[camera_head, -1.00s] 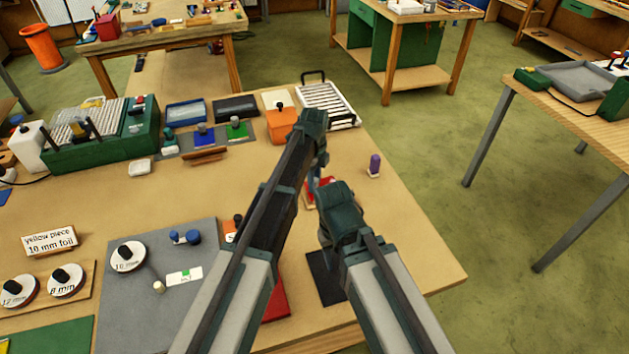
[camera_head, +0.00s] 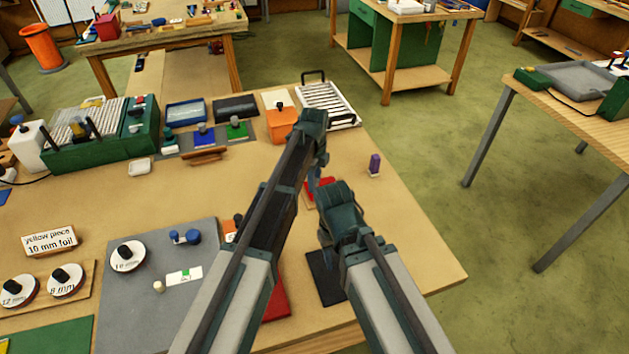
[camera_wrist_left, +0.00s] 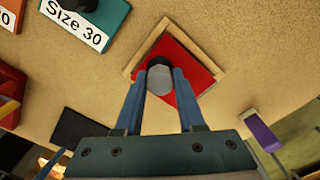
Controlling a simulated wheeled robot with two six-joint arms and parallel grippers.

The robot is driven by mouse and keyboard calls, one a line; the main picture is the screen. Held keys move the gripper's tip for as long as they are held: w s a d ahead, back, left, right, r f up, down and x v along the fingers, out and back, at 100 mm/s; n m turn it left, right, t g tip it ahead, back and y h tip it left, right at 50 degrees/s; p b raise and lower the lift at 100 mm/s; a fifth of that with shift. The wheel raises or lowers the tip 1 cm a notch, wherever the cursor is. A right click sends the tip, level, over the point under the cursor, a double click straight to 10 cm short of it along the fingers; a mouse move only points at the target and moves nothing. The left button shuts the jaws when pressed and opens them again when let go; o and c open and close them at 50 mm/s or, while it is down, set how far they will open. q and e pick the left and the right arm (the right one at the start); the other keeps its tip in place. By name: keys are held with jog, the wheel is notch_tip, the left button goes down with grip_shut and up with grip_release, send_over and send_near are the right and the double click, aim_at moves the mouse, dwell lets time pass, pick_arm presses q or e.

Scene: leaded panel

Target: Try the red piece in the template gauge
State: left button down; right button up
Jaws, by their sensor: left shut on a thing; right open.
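The red piece (camera_wrist_left: 185,68) is a flat red plate with a grey knob (camera_wrist_left: 160,78) on it. It also shows in the head view (camera_head: 323,188), partly hidden behind my arms. My left gripper (camera_wrist_left: 160,82) is shut on the knob, above the plate. A pale wooden angled frame (camera_wrist_left: 140,55), which looks like the template gauge, borders the plate along its far sides. Whether the plate lies flat against it I cannot tell. My left gripper in the head view (camera_head: 315,182) is mostly covered. My right gripper (camera_head: 324,242) is open and lower, in front of it.
A purple-topped piece (camera_head: 375,163) stands to the right of the red piece. A teal block labelled "Size 30" (camera_wrist_left: 85,18) lies to the left in the wrist view. A dark plate (camera_head: 325,278) lies below my right gripper.

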pick_arm(q)
jog(key=shift+f+b, duration=0.9)
jog(key=shift+f, duration=0.05)
pick_arm(e)
jog(key=shift+f, duration=0.95)
pick_arm(q)
jog(key=shift+c, duration=2.2)
grip_release()
pick_arm(e)
jog(key=shift+r, duration=0.1)
pick_arm(q)
jog(key=shift+r, duration=0.15)
notch_tip(320, 180, up, 14)
jog(key=p, duration=1.4)
jog(key=shift+f, duration=0.2)
pick_arm(e)
notch_tip(320, 180, up, 14)
